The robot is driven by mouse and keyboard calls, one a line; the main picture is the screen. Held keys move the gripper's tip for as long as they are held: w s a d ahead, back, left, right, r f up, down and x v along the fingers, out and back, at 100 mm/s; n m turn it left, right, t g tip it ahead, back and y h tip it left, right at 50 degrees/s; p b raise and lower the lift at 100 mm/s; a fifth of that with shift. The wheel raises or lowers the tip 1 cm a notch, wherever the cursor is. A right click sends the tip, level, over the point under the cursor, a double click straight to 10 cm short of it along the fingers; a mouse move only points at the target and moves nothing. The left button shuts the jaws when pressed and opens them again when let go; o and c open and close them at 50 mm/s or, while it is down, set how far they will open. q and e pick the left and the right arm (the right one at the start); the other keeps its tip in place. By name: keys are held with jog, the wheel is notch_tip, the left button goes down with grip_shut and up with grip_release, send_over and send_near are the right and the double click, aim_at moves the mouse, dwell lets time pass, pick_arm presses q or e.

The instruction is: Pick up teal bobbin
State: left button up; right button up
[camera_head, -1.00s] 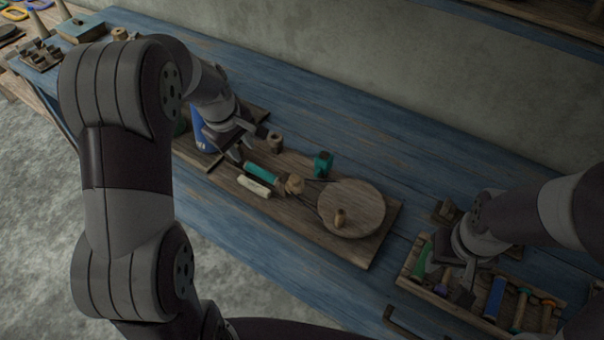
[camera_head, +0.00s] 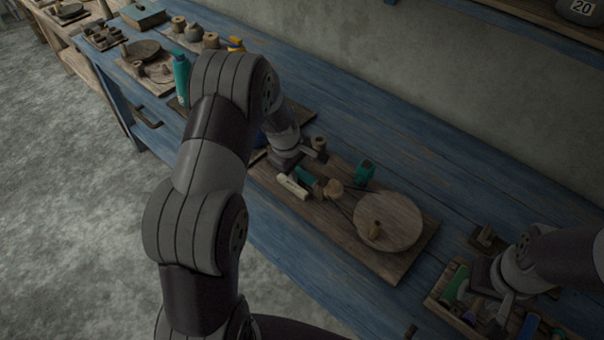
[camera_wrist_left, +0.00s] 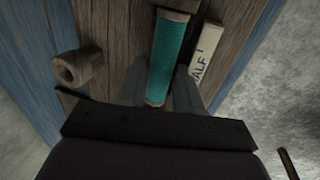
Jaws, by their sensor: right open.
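The teal bobbin (camera_head: 306,178) lies on a wooden board on the blue bench. In the left wrist view the teal bobbin (camera_wrist_left: 169,50) stretches away between the two fingers of my left gripper (camera_wrist_left: 160,75). The fingers are apart, one on each side of its near end, and I see no clear grip on it. In the head view my left gripper (camera_head: 297,166) is right at the bobbin and partly covers it. My right gripper (camera_head: 497,312) is open over the tray of coloured bobbins at the lower right.
A cream labelled stick (camera_head: 293,186) lies beside the bobbin; it also shows in the left wrist view (camera_wrist_left: 206,50). A wooden spool (camera_wrist_left: 78,68) stands on the other side. A round wooden disc (camera_head: 392,222) and a small teal block (camera_head: 365,171) are further right.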

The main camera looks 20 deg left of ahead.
pick_arm(q)
grip_shut()
jog(key=shift+r, duration=0.1)
